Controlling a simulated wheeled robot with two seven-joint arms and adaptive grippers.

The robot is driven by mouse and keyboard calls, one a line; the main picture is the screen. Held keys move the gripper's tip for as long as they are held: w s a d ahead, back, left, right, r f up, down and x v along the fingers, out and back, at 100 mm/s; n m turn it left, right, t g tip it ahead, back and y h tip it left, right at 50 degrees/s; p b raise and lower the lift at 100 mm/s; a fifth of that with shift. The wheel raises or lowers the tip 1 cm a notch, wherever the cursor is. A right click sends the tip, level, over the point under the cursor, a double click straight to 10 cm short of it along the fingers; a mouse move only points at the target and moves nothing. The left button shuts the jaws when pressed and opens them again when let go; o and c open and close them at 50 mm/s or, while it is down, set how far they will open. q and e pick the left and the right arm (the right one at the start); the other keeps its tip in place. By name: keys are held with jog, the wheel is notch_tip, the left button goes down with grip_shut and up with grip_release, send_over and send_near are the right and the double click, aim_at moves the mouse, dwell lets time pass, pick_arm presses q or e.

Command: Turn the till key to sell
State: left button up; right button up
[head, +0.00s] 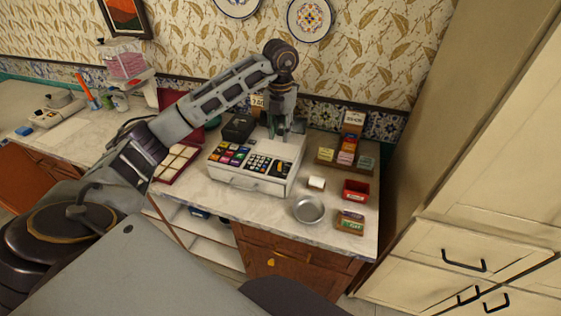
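The white till (249,184) stands on the counter, with coloured buttons and a number pad on its sloped front. At the right end of its front is a dark panel with a small orange part (281,169); I cannot tell for sure whether this is the key or which way it is turned. My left gripper (285,130) points down over the back right of the till, above and behind that panel. Its fingers look apart with nothing between them. It hides part of the till's back. My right gripper is out of view.
A red box with pale compartments (172,165) lies left of the till. To its right are a metal bowl (308,209), a white block (316,184), a red tray (356,190) and a small green-and-brown box (349,222). A tall cabinet (480,180) bounds the right side.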

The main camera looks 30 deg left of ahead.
aim_at(280, 167)
pick_arm(q)
notch_tip(280, 167, down, 14)
jog(key=shift+r+p, duration=0.2)
jog(key=shift+p, duration=0.85)
grip_shut()
